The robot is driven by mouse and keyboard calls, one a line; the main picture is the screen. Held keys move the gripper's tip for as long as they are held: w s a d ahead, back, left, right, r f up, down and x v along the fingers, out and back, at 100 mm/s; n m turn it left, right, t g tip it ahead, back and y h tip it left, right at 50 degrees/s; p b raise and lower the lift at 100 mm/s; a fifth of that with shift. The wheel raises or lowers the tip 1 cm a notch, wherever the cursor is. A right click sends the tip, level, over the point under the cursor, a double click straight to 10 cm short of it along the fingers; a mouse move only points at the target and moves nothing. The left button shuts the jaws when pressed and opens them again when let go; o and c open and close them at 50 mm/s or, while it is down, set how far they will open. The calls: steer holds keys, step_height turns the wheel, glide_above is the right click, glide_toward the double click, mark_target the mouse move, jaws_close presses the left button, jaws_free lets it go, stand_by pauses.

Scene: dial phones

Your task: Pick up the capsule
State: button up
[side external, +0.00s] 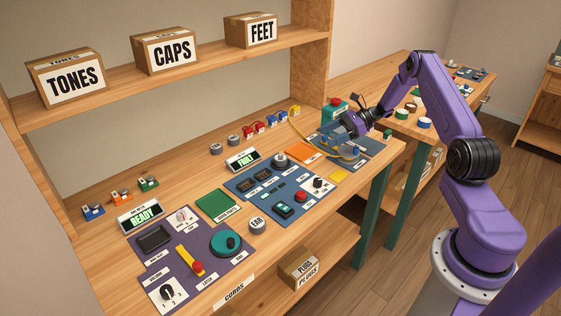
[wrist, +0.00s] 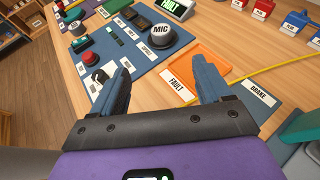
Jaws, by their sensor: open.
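Several round grey capsule-like pieces are in view, and I cannot tell which one the task means. One marked MIC (side external: 280,160) sits on the blue panel and shows ahead of my fingers in the wrist view (wrist: 161,36). One marked EAR (side external: 257,225) is on the bare wood near the front edge. Two more grey round pieces, one on the left (side external: 215,148) and one on the right (side external: 233,139), stand towards the back. My gripper (side external: 345,127) is open and empty above the right end of the bench. Its blue fingers (wrist: 163,85) are spread wide, apart from the MIC piece.
A shallow orange tray (wrist: 198,68) labelled FAULT lies in front of my right finger. A yellow cord (side external: 296,128) loops beneath my gripper. Red and blue blocks line the back. The shelf (side external: 110,84) carries boxes above. The left panel (side external: 215,262) holds a teal dial.

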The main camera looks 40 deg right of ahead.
glide_toward(280, 157)
steer(key=shift+s+x, duration=0.25)
steer(key=shift+x, duration=4.1)
steer(key=shift+d, duration=0.1)
steer(key=c, duration=1.2)
steer(key=shift+r, duration=0.1)
